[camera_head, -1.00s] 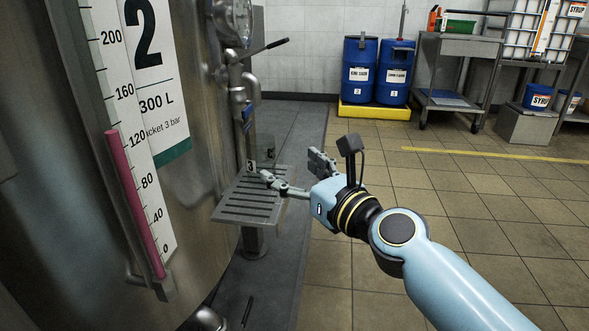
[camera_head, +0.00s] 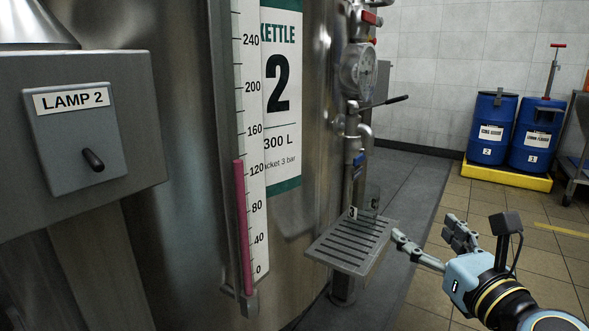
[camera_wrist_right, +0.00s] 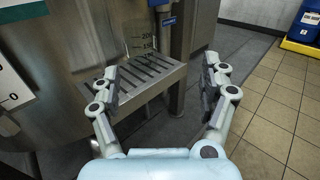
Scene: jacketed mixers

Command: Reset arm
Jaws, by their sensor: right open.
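My right gripper (camera_head: 427,233) is open and empty at the lower right of the head view. Its fingers are apart, just right of the slotted drip tray (camera_head: 350,247) in front of kettle 2. In the right wrist view the same gripper (camera_wrist_right: 160,76) has nothing between its fingertips, and the tray (camera_wrist_right: 128,88) lies beyond them. A clear vessel with a printed scale (camera_wrist_right: 142,44) stands at the tray's back; its outline is faint. My left gripper is not in view.
Kettle 2 (camera_head: 310,215) fills the middle, with a gauge (camera_head: 358,70) and lever (camera_head: 384,103) on its right side. A LAMP 2 switch box (camera_head: 75,135) is at left. Blue drums (camera_head: 492,128) stand on a yellow pallet (camera_head: 507,173). The tiled floor (camera_head: 425,290) is open.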

